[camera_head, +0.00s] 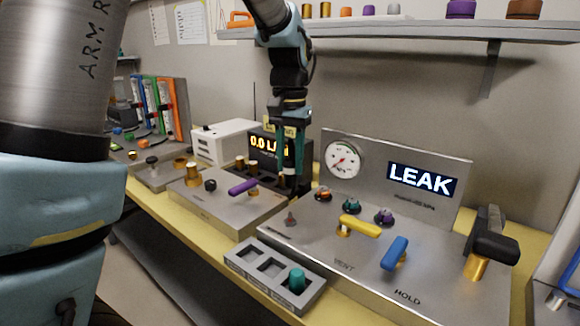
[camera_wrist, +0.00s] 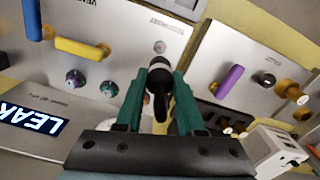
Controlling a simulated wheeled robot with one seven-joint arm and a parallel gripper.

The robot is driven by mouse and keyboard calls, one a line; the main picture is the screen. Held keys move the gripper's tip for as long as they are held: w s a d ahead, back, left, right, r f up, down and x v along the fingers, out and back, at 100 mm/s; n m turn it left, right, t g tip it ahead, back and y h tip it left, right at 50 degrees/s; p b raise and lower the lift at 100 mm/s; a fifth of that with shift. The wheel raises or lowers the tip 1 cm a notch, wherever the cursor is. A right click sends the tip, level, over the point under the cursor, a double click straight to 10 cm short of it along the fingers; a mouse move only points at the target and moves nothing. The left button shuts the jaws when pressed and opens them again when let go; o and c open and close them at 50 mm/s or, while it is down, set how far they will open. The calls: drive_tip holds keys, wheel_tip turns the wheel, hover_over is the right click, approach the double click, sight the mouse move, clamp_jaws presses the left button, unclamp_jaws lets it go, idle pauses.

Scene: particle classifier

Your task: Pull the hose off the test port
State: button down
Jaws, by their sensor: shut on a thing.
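My gripper (camera_head: 291,172) points down behind the front-left corner of the LEAK panel, in front of the dark display box. Its teal fingers are shut on the black hose end (camera_wrist: 159,82), which shows between the fingertips in the wrist view. In the head view the held piece is small and mostly hidden by the fingers. The test port (camera_head: 290,218) is a small reddish-grey fitting at the panel's left edge, and nothing covers it in the head view. In the wrist view the port (camera_wrist: 160,47) lies just beyond the hose end; the gap is hard to judge.
The panel carries a gauge (camera_head: 344,160), a yellow lever (camera_head: 359,226), a blue lever (camera_head: 395,253) and knobs. A second panel with a purple lever (camera_head: 243,187) stands left. A grey tray (camera_head: 253,257) lies in front. A shelf (camera_head: 450,36) hangs above.

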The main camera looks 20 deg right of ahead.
drive_tip(key=shift+r+p, duration=2.1)
drive_tip(key=shift+r, duration=0.15)
wheel_tip(320, 180, up, 3)
drive_tip(key=p, duration=0.3)
drive_tip(key=shift+r, duration=0.1)
